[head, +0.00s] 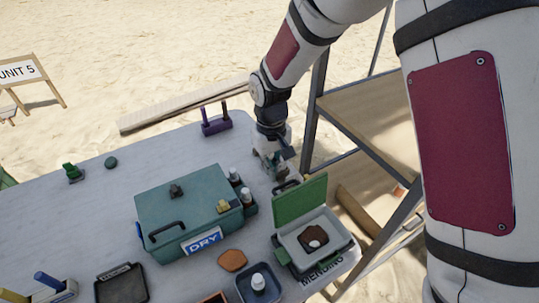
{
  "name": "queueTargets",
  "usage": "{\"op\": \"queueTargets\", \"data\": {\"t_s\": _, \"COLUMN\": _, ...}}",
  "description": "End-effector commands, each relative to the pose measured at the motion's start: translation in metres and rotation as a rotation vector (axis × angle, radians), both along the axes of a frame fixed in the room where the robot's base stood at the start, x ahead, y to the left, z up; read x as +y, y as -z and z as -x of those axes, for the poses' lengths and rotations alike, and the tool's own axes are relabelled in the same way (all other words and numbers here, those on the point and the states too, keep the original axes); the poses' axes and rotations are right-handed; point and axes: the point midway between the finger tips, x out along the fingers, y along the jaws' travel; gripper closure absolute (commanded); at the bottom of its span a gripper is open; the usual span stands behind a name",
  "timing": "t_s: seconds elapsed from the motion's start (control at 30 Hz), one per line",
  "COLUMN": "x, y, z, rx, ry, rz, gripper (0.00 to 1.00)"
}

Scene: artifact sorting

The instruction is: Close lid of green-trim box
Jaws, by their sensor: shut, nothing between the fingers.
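The green-trim box (332,263) stands near the right end of the table, in the head view. Its green lid (300,201) is open and stands up at the back of the box. A dark brown piece with a white spot (314,238) lies inside on a pale lining. My gripper (287,177) is just behind and to the left of the raised lid, pointing down, shut and empty. Its fingertips are partly hidden, and I cannot tell whether they touch the lid.
A closed teal case (187,207) labelled DRY stands left of the box, with bottles (240,186) at its right end. A brown shard (232,260) and a blue-grey tray (259,285) lie in front. A purple holder (217,126) stands at the back. Wooden shelving (375,120) stands right of the table.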

Motion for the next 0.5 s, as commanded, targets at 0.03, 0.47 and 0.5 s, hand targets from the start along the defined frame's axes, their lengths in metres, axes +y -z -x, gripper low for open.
{"op": "queueTargets", "data": {"t_s": 0.03, "x": -0.004, "y": -0.007, "z": 0.006, "rx": -0.003, "ry": 0.001, "rz": -0.002, "gripper": 1.00}}
{"op": "queueTargets", "data": {"t_s": 0.47, "x": -0.013, "y": -0.012, "z": 0.021, "rx": -0.003, "ry": 0.001, "rz": -0.002, "gripper": 1.00}}
{"op": "queueTargets", "data": {"t_s": 0.5, "x": -0.013, "y": -0.012, "z": 0.020, "rx": -0.003, "ry": 0.001, "rz": -0.002, "gripper": 1.00}}
